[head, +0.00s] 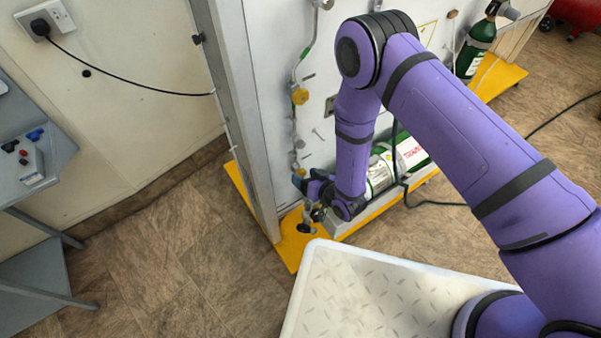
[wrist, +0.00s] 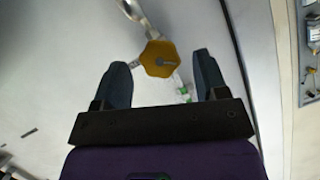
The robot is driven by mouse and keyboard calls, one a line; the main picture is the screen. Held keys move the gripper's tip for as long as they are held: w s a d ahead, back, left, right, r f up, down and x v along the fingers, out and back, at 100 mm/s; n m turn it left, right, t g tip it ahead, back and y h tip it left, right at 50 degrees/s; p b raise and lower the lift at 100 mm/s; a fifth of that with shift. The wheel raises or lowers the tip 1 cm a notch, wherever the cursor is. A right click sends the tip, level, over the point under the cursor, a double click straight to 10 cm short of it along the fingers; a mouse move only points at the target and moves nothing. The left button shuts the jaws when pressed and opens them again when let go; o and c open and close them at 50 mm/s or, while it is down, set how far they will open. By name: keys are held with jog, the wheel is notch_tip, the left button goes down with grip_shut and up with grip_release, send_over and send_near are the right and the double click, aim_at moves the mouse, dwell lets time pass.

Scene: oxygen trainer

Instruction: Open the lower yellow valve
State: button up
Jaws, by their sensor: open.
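The lower yellow valve (head: 299,172) is a small knob low on the white panel in the head view, just above my gripper (head: 303,183) and partly hidden. My gripper (wrist: 161,72) is open, with one dark finger on each side of the knob. The fingers show gaps to the knob on both sides. The upper yellow valve (head: 300,96) is higher on the same pipe.
The white panel (head: 270,60) stands on a yellow base (head: 290,250). Green and white cylinders (head: 410,152) lie right of my gripper. A grey side table (head: 40,160) is at the left. A black cable (head: 130,84) runs from the wall socket. Floor at lower left is clear.

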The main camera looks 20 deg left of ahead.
jog(key=shift+x, duration=1.45)
jog(key=c, duration=0.9)
jog(key=shift+c, duration=0.2)
jog(key=shift+n+t+h, duration=1.1)
jog(key=shift+n, duration=0.9)
